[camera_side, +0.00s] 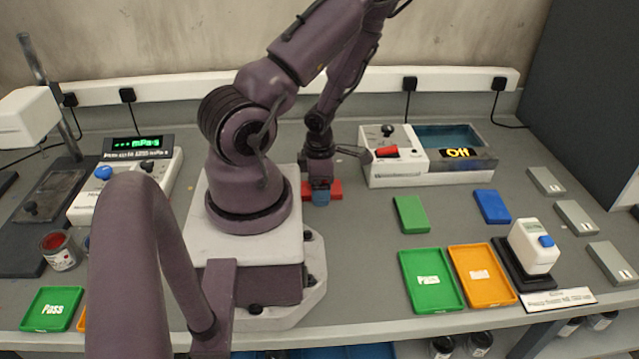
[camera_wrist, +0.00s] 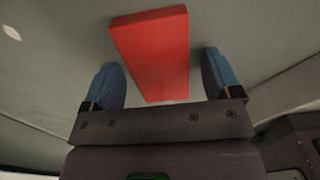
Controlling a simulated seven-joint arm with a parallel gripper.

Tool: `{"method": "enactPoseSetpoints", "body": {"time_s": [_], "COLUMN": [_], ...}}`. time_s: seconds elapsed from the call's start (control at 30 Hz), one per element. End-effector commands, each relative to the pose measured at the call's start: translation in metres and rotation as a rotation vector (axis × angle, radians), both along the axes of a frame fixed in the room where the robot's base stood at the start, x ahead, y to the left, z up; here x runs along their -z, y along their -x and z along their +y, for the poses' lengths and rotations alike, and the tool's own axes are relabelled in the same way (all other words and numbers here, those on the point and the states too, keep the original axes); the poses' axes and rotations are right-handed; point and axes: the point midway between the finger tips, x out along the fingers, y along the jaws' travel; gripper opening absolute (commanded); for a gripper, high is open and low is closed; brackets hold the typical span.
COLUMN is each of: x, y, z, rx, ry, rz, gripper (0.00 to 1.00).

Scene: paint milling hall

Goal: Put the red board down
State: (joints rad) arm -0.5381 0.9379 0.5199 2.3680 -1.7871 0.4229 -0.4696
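The red board (camera_side: 336,188) appears to lie flat on the grey bench (camera_side: 365,225), just right of my base; my gripper hides its middle in the side view. My gripper (camera_side: 321,198) points down at it, with blue fingertips low and close to the board. In the wrist view the red board (camera_wrist: 152,50) shows between and beyond the two spread fingertips of my gripper (camera_wrist: 162,80). Gaps show beside the board's near end, and neither finger is seen pressing on it. The exact height of the fingertips above the bench cannot be told.
A green board (camera_side: 411,214) and blue board (camera_side: 492,206) lie to the right. Green (camera_side: 405,272) and orange (camera_side: 459,271) trays sit nearer the front edge. A white machine with a red knob and basin (camera_side: 395,172) stands behind. Bench between my gripper and green board is clear.

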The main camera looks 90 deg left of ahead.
Motion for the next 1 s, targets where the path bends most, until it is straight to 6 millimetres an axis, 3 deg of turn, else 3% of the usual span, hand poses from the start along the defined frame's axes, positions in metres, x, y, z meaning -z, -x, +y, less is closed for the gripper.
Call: {"method": "enactPoseSetpoints", "body": {"time_s": [0.37, 1.0], "x": [-0.006, -0.092], "y": [0.0, -0.001], "z": [0.0, 0.0], "rx": [-0.001, 0.005], "ry": [-0.001, -0.004], "rz": [-0.002, -0.004], "gripper": [0.83, 0.83]}}
